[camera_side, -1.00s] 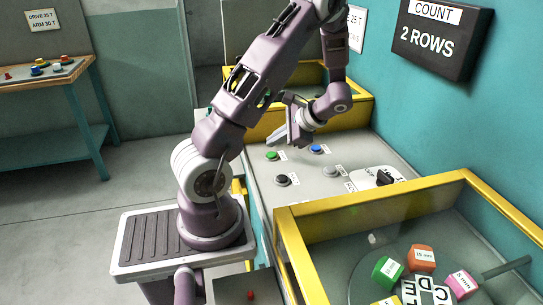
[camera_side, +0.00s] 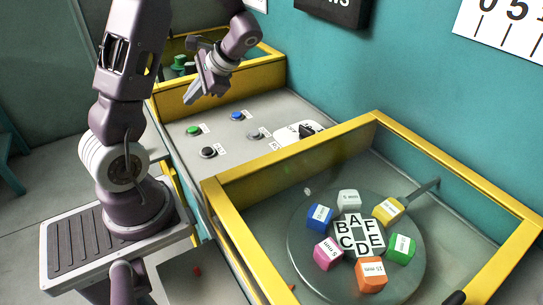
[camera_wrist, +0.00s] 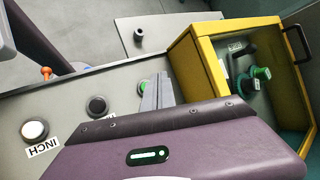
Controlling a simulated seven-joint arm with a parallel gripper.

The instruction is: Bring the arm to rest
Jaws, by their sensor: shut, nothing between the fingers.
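My gripper (camera_side: 191,98) is shut and empty. In the side view it hangs tilted over the far left part of the grey control panel (camera_side: 235,112), apart from the buttons. The green button (camera_side: 193,130) and the blue button (camera_side: 236,116) are below and to the right of it. In the wrist view the fingers (camera_wrist: 158,84) lie together, partly covering the green button (camera_wrist: 144,86). My arm stands bent above its base at the left.
In front, a yellow-framed enclosure (camera_side: 225,215) holds a turntable (camera_side: 305,250) with lettered faces and several coloured blocks.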

